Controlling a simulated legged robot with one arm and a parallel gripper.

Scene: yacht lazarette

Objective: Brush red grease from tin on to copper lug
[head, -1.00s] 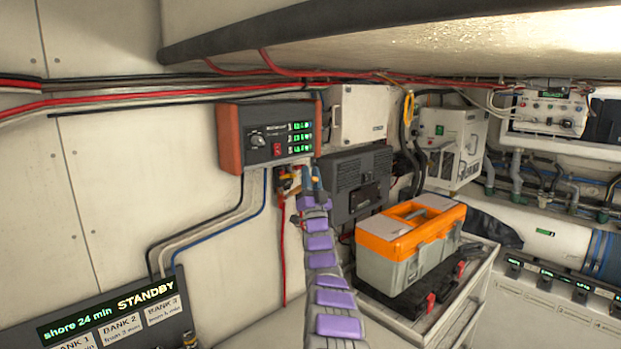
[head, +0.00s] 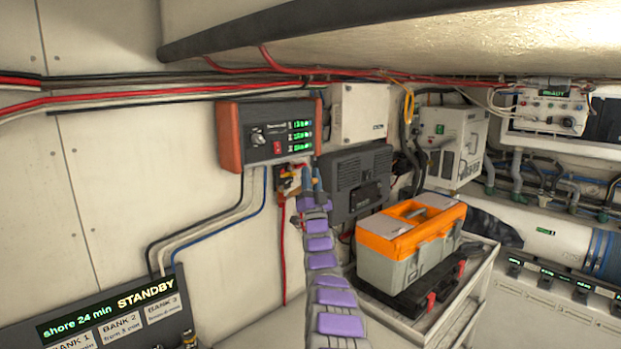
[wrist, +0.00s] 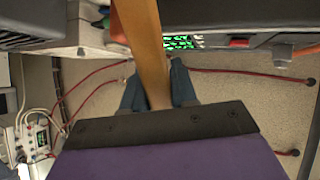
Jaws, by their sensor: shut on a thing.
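My gripper (head: 312,182) is at the end of my purple-padded arm, just below the red-sided charger box. In the wrist view its blue-grey fingers (wrist: 158,88) are shut on a wooden brush handle (wrist: 142,40), which runs up out of the frame. The bristles are out of view there. A small red and yellow terminal piece (head: 287,181) is on the wall just left of the gripper; the gripper partly covers this spot. I cannot make out the copper lug, or whether the brush touches anything. I cannot identify the grease tin.
The charger box (head: 267,134) with green readouts hangs close above the gripper. A dark panel (head: 357,172) is behind it to the right. An orange and grey toolbox (head: 410,240) stands on a cart at right. Wall cables hang to the left. The left wall is otherwise mostly clear.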

